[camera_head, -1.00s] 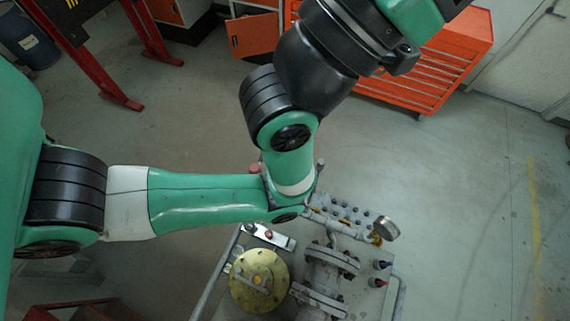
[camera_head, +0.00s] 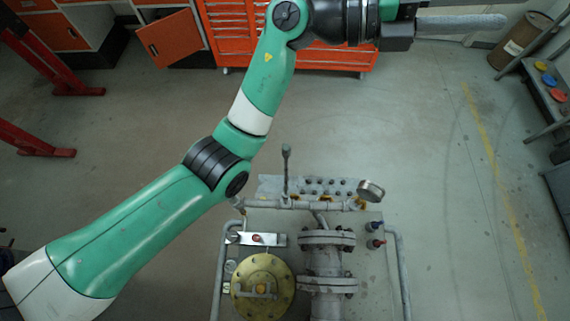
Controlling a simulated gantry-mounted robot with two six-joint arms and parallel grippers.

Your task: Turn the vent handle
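The valve rig stands at the bottom centre, with a grey pipe (camera_head: 325,204) across its back. An upright grey lever (camera_head: 286,165) with a rounded top rises at this pipe. Small red (camera_head: 375,243) and blue (camera_head: 376,226) knobs sit on the right. A round brass cover (camera_head: 263,287) with a small bar on it is at the left. I cannot tell for sure which part is the vent handle. My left gripper (camera_head: 470,22) is at the top right, far from the rig. It shows as a grey elongated part, and its opening is unclear. My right gripper is not in view.
My green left arm crosses from bottom left to the top, above the rig's back left. A pressure gauge (camera_head: 371,190) sticks up at the pipe's right end. A grey rail (camera_head: 400,265) edges the rig. An orange tool cabinet (camera_head: 345,58) stands behind.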

